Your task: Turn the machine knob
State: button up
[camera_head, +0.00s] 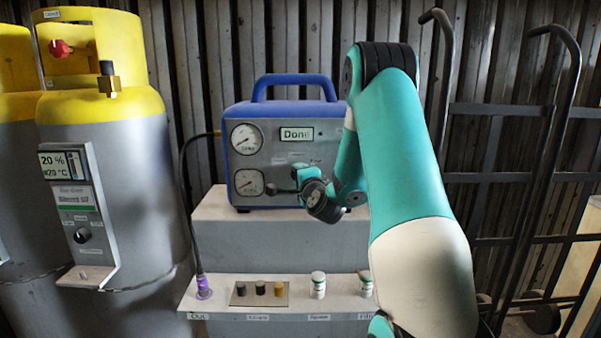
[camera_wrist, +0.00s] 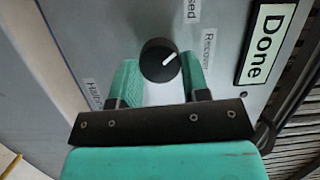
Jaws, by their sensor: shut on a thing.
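The machine is a blue-framed unit (camera_head: 286,108) with a grey front, standing on a grey block. Its black round knob (camera_wrist: 158,60) shows in the wrist view, with a white pointer line aimed up and right, towards the "Recover" label (camera_wrist: 208,48). My gripper (camera_wrist: 160,78) has one teal finger on each side of the knob and is shut on it. In the head view my gripper (camera_head: 302,182) is at the machine's lower front, and the knob cannot be made out clearly there. The display (camera_head: 297,134) reads "Done".
Two gauges (camera_head: 246,139) are on the machine's left front. Below, a shelf (camera_head: 220,304) holds a purple fitting (camera_head: 203,288), several small caps and white bottles (camera_head: 318,285). A yellow-topped grey tank (camera_head: 110,160) stands left. A dark hand truck (camera_head: 520,178) stands right.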

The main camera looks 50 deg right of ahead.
jog(key=n+g+p, duration=0.1)
jog(key=n+p, duration=0.2)
jog(key=shift+a+r+n+y, duration=0.1)
jog(key=shift+r+n+y, duration=0.05)
jog(key=shift+n+y, duration=0.2)
jog(key=shift+n, duration=0.25)
jog(key=o, duration=0.9)
